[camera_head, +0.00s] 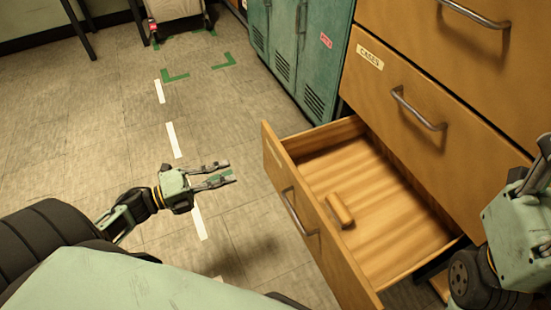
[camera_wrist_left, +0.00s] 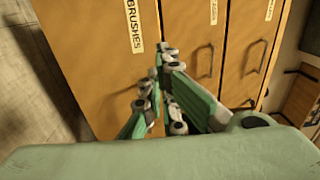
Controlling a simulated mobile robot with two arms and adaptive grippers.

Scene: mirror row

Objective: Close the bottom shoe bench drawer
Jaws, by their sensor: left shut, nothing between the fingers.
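The bottom drawer (camera_head: 330,254) of the wooden unit stands pulled well out, with its inside showing. Its front has a metal bar handle (camera_head: 299,211). My left gripper (camera_head: 231,172) is shut and empty, to the left of the drawer front, apart from it and pointing towards it. In the left wrist view the fingers (camera_wrist_left: 158,88) are before a wooden front labelled BRUSHES (camera_wrist_left: 90,60) and partly hide its handle. My right gripper (camera_head: 541,165) is at the right edge, partly cut off; its fingers' opening is unclear.
A small wooden block (camera_head: 340,208) lies in the drawer. The drawer labelled CASES (camera_head: 415,140) above is closed. Teal lockers (camera_head: 300,60) stand behind the unit. The tiled floor (camera_head: 110,130) left of the drawer is clear. A pale cart (camera_head: 174,8) stands far back.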

